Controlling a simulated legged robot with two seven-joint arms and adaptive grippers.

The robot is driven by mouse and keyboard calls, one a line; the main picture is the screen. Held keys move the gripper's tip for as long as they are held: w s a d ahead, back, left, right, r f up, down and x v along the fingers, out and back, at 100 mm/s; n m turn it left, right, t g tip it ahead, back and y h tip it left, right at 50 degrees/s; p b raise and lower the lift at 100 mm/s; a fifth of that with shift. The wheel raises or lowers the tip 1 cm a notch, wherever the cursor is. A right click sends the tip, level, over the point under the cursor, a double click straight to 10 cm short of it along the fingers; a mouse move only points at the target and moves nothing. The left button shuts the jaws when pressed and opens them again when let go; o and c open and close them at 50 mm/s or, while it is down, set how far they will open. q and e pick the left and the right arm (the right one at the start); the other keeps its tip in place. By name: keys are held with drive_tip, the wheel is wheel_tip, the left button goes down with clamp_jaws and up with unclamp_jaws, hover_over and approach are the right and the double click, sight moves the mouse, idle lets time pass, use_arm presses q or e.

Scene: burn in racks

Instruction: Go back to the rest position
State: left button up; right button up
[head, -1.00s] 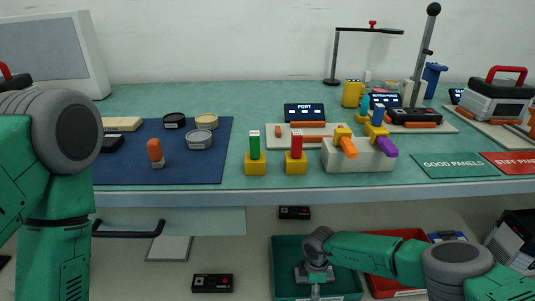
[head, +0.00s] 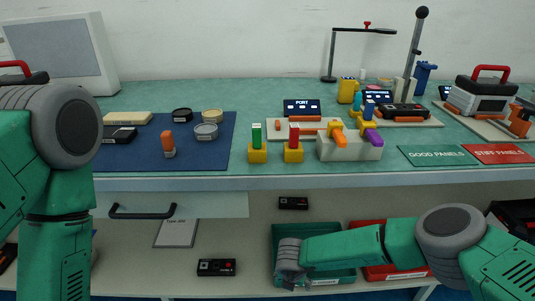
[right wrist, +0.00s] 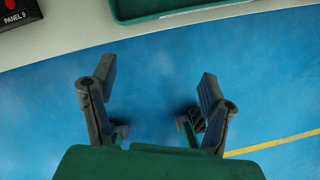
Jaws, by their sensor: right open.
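My right arm reaches in low from the right in the head view, in front of the lower shelf. Its gripper end (head: 288,268) is at the front left edge of the green bin (head: 335,279). In the right wrist view my right gripper (right wrist: 156,80) is open, with nothing between its fingers. Blue floor is behind the fingers, and the green bin's edge (right wrist: 190,11) is at the top. My left arm stands at the left of the head view; its gripper is out of the picture.
A red bin (head: 396,272) sits right of the green bin. Dark panels (head: 216,267) (head: 293,203) lie on the lower shelf (head: 255,231). The green bench top (head: 330,91) above holds a blue mat (head: 204,159), colored blocks and fixtures. Open floor lies before the shelf.

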drive_tip(key=s+r+n+t+y+p, duration=0.1)
drive_tip(key=s+r+n+p, duration=0.3)
drive_tip(key=n, duration=0.6)
drive_tip(key=s+r+n+t, duration=0.1)
drive_tip(key=s+r+n, duration=0.1)
drive_tip(key=s+n, duration=0.65)
drive_tip(key=s+d+r+n+g+p, duration=0.2)
drive_tip(key=s+d+r+n, duration=0.4)
drive_tip(key=s+d+n, duration=0.4)
drive_tip(key=s+d+r+n+g+p, duration=0.2)
drive_tip(key=s+d+r+n, duration=0.5)
drive_tip(key=s+d+n, duration=0.3)
drive_tip(key=shift+s+d+n, duration=0.2)
drive_tip(key=shift+d+n, duration=0.05)
drive_tip(key=shift+n, duration=1)
